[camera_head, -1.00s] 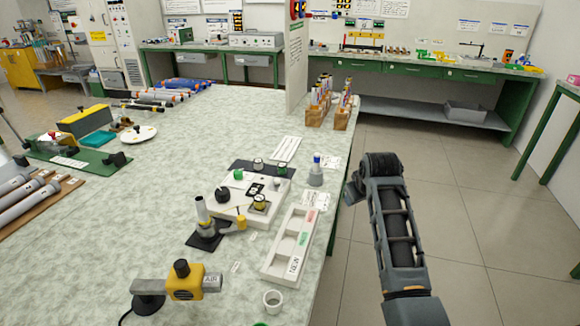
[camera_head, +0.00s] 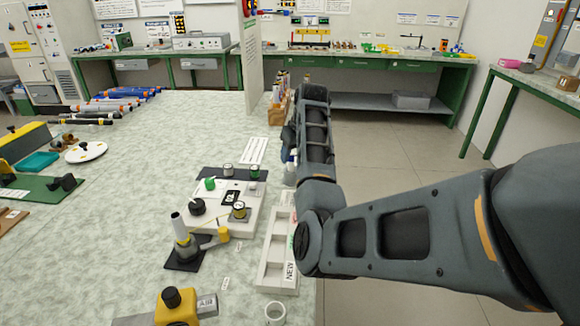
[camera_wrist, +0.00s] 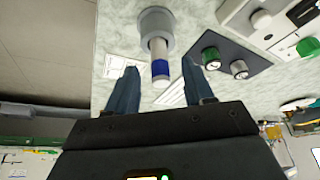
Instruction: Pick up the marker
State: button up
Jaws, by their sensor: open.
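The marker (camera_wrist: 158,50), white with a blue band near its end, stands in a round grey holder (camera_wrist: 155,28) in the wrist view. My gripper (camera_wrist: 160,72) is open, one finger showing on each side of the marker with visible gaps. No contact shows, and I cannot tell how deep the marker is between the fingers. In the head view the grey holder (camera_head: 290,176) is at the bench's right edge, partly hidden by my arm; the marker there is mostly hidden.
A white fixture board (camera_head: 247,212) with knobs and a dark strip lies left of the holder. A long white labelled tray (camera_head: 268,262) lies in front, partly behind my arm. Wooden racks (camera_head: 275,117) stand behind. Floor is clear right of the bench.

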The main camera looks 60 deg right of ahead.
aim_at(291, 167)
jog(key=shift+x, duration=1.7)
jog(key=shift+d, duration=0.1)
grip_shut()
